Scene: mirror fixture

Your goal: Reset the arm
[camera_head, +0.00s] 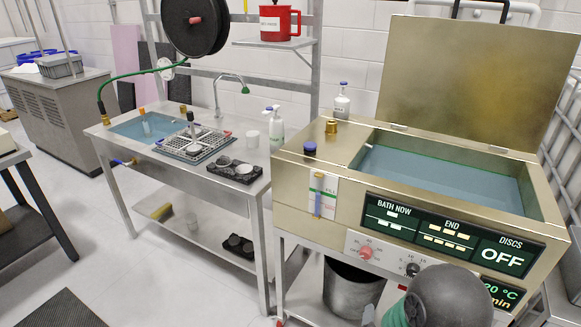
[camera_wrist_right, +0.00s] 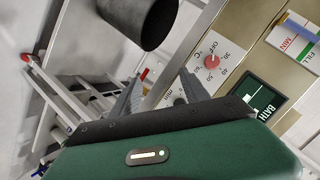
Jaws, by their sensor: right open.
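My right arm (camera_head: 440,297), dark grey and green, comes in at the bottom of the head view, in front of the gold bath machine (camera_head: 340,228). In the right wrist view my right gripper (camera_wrist_right: 161,88) is open, with nothing visible between its two grey fingers. It points toward the front of the machine, near the red temperature dial (camera_wrist_right: 212,60) and the dark bucket (camera_wrist_right: 140,20). I cannot tell whether it touches anything. My left gripper is not in view.
The machine's lid (camera_head: 478,75) is up and its bath (camera_head: 440,180) holds bluish liquid; the display reads OFF. A steel sink bench (camera_head: 200,170) with a rack, dark trays and bottles stands at left. The bucket (camera_head: 350,290) sits under the machine. Floor at front left is clear except a dark mat.

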